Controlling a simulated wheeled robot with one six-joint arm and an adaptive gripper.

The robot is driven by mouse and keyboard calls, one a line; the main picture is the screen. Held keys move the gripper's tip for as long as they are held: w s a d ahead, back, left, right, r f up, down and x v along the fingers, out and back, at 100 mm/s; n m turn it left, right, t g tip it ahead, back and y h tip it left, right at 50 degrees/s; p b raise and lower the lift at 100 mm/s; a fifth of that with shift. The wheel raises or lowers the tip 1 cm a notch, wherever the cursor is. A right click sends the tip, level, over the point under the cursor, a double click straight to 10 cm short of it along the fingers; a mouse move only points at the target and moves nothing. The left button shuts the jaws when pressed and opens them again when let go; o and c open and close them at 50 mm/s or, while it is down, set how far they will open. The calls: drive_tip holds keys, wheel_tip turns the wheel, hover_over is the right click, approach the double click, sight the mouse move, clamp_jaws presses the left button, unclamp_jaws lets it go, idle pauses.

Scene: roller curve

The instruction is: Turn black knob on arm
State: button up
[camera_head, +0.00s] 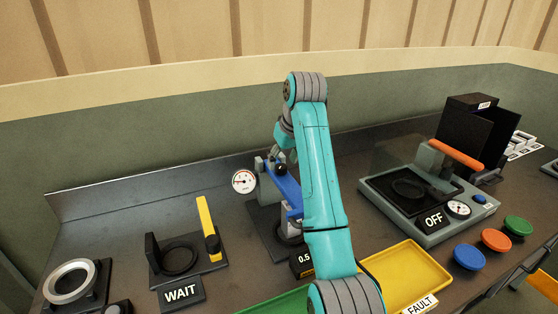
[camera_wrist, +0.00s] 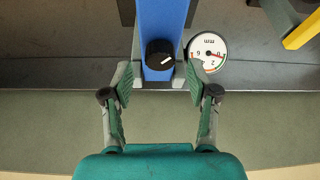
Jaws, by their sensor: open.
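The black knob (camera_wrist: 158,52), with a white pointer line, sits at the end of the blue arm (camera_wrist: 162,18) in the wrist view. The pointer line slants up to the right. My gripper (camera_wrist: 160,80) is open, one fingertip to each side of the knob, with gaps on both sides. Whether the tips reach the knob's depth is hard to tell. In the head view the knob (camera_head: 281,169) shows on top of the blue arm (camera_head: 287,187), under my gripper (camera_head: 283,153). My teal arm hides part of that fixture.
A round white dial gauge (camera_wrist: 207,50) sits right beside the knob; it also shows in the head view (camera_head: 244,181). A WAIT fixture with a yellow lever (camera_head: 208,226) stands left. A yellow tray (camera_head: 434,258) and an OFF press with an orange handle (camera_head: 456,154) stand right.

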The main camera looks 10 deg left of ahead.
drive_tip(key=shift+x, duration=1.15)
clamp_jaws()
drive_tip(key=shift+n, duration=0.3)
drive_tip(key=n+g+y, duration=0.1)
drive_tip(key=n, duration=0.3)
drive_tip(key=shift+w+d, duration=0.1)
drive_tip(key=shift+n+g+y, duration=0.15)
drive_tip(key=shift+n+g, duration=0.45)
drive_tip(key=shift+n, duration=0.8)
drive_tip(key=shift+n+g+y, duration=0.15)
drive_tip(key=shift+n+g, duration=0.45)
drive_tip(key=shift+n, duration=0.8)
